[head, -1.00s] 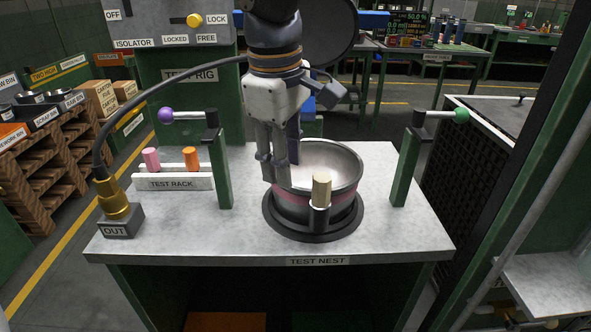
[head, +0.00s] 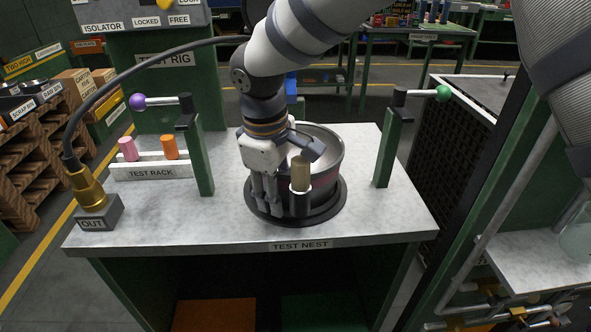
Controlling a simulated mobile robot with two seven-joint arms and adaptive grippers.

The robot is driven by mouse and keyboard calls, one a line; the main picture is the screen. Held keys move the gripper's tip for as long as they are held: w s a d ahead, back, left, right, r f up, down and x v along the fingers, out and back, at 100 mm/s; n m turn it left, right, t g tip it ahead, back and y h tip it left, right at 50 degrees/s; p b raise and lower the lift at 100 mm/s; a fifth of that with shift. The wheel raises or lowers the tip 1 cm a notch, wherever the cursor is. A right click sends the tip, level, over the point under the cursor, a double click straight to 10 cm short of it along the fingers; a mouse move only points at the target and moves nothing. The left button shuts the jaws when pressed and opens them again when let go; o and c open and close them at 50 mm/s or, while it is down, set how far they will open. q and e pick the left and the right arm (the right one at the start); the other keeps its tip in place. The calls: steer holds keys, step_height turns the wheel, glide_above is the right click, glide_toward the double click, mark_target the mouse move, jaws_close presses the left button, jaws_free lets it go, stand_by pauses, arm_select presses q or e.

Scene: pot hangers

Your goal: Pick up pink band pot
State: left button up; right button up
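The pink band pot (head: 328,182) is a round metal pot with a pink stripe on its side. It sits upright in the dark ring of the test nest (head: 334,208). A tan grip (head: 300,171) stands upright at its front. My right gripper (head: 282,200) points down at the pot's front left, close to the wall and the tan grip. Its fingers look spread, with one knuckle jutting right over the pot. The far fingertip is hidden, and I cannot tell whether the fingers touch the pot. My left gripper is not in view.
Two green posts with side handles, one purple-tipped (head: 138,102) and one green-tipped (head: 443,93), flank the nest. A test rack (head: 151,172) holds a pink and an orange cylinder. A brass hose fitting (head: 90,193) stands at left. The bench front is clear.

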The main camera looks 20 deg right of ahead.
mark_target(276, 175)
steer(key=shift+c, duration=0.5)
jaws_close()
steer(key=shift+r, duration=0.15)
steer(key=shift+w+r, duration=0.1)
steer(key=shift+r, duration=0.35)
step_height(276, 175, up, 2)
steer(key=shift+r, duration=0.15)
steer(key=s+a+r, duration=0.3)
steer(key=s+r, duration=0.6)
steer(key=s, duration=0.4)
steer(key=shift+s+a+r, duration=0.15)
steer(key=shift+s+r, duration=0.2)
steer(key=shift+s, duration=0.05)
